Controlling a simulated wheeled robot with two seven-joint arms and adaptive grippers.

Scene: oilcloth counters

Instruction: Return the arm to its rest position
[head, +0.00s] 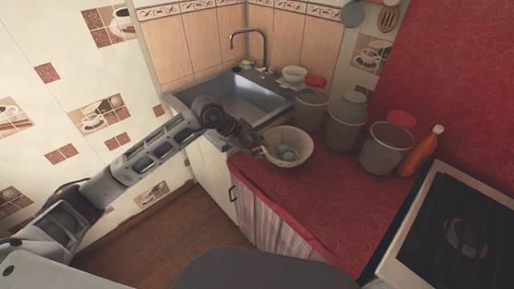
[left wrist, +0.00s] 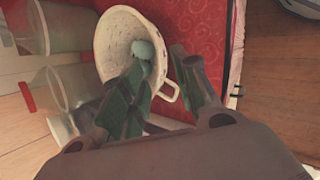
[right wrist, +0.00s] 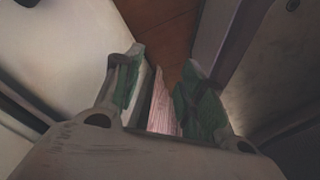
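My left arm reaches in from the left in the head view, and its gripper (head: 256,149) is at the left rim of a pale bowl (head: 302,143) on the red counter (head: 320,200). In the left wrist view my left gripper (left wrist: 160,62) has its fingers apart, with nothing held between them. The bowl (left wrist: 108,38) with its side handle lies just beyond the fingertips; I cannot tell whether they touch it. A bluish round item (left wrist: 144,50) is inside the bowl. My right gripper (right wrist: 160,65) is open and empty in the right wrist view, and is not seen in the head view.
A sink (head: 238,100) with a tap is behind the left gripper. Several bins stand along the back, including one (head: 345,125) in the middle and one (head: 383,150) at right. An orange bottle (head: 422,152) stands near the stove (head: 455,235). The front counter is clear.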

